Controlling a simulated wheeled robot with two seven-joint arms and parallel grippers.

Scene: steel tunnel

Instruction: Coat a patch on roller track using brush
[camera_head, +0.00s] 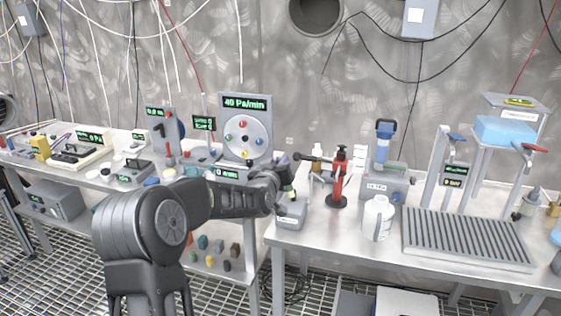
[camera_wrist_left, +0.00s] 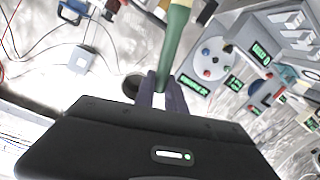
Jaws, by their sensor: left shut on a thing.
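The roller track (camera_head: 467,238) looks like a grey ribbed panel lying flat on the right table. No distinct patch can be made out on it. My left gripper (camera_head: 287,190) is over the left edge of that table, well to the left of the track. In the left wrist view its fingers (camera_wrist_left: 164,94) are shut on a green-handled tool, probably the brush (camera_wrist_left: 174,40). The tool's far end runs out of the top of that view, so its bristles cannot be made out. My right gripper is not in view.
A red stand (camera_head: 338,185), a white bottle (camera_head: 377,219) and a blue-topped device (camera_head: 385,150) stand between my left gripper and the track. A grey frame with a blue block (camera_head: 504,130) rises behind the track. The left table (camera_head: 75,175) is crowded with instruments.

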